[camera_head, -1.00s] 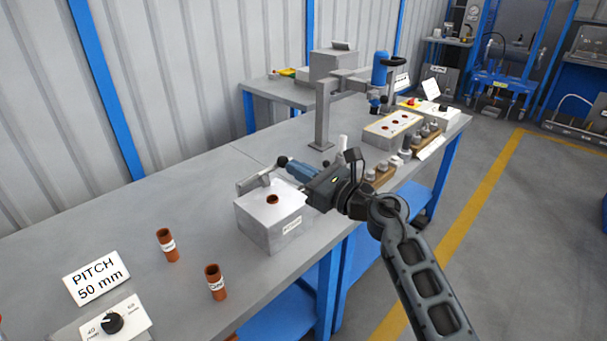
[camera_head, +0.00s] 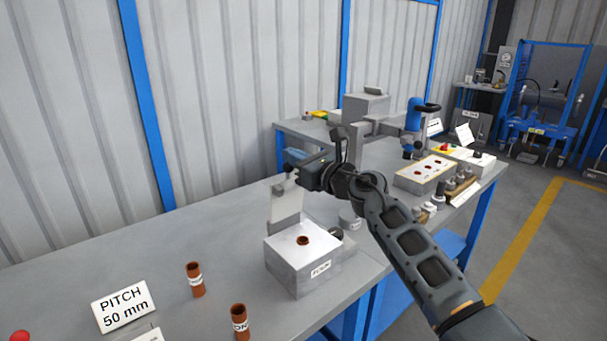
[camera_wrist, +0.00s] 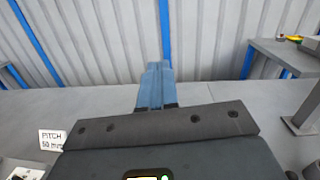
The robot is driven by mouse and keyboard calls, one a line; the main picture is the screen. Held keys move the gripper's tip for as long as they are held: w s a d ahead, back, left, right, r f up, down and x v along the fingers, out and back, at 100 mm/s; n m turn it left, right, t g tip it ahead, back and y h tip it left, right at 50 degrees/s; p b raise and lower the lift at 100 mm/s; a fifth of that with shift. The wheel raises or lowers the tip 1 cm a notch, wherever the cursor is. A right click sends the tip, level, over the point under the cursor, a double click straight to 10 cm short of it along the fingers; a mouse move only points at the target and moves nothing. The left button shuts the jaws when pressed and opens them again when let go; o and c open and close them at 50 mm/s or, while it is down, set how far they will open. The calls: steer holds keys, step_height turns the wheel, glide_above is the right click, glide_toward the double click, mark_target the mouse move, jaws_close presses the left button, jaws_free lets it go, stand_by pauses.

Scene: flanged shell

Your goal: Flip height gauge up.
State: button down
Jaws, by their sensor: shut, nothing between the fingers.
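The height gauge (camera_head: 285,207) is a light grey plate with dark knobs near its top. It stands roughly upright at the back left edge of the grey block (camera_head: 294,272), which has a copper-coloured hole in its top. My gripper (camera_head: 294,156) is above the block, at the top of the gauge. Its blue fingers are shut and hold nothing; they also show in the wrist view (camera_wrist: 155,87). I cannot tell whether they touch the gauge, which I cannot make out in the wrist view.
Two copper tubes (camera_head: 195,280) (camera_head: 239,322) stand front left of the block, near a "PITCH 50 mm" sign (camera_head: 123,306). A fixture block (camera_head: 423,174) and several small parts lie to the right. The bench behind the left tube is clear.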

steer(key=shift+b+x, duration=0.65)
steer(key=shift+x, duration=0.65)
steer(key=shift+d, duration=0.1)
stand_by(0.4)
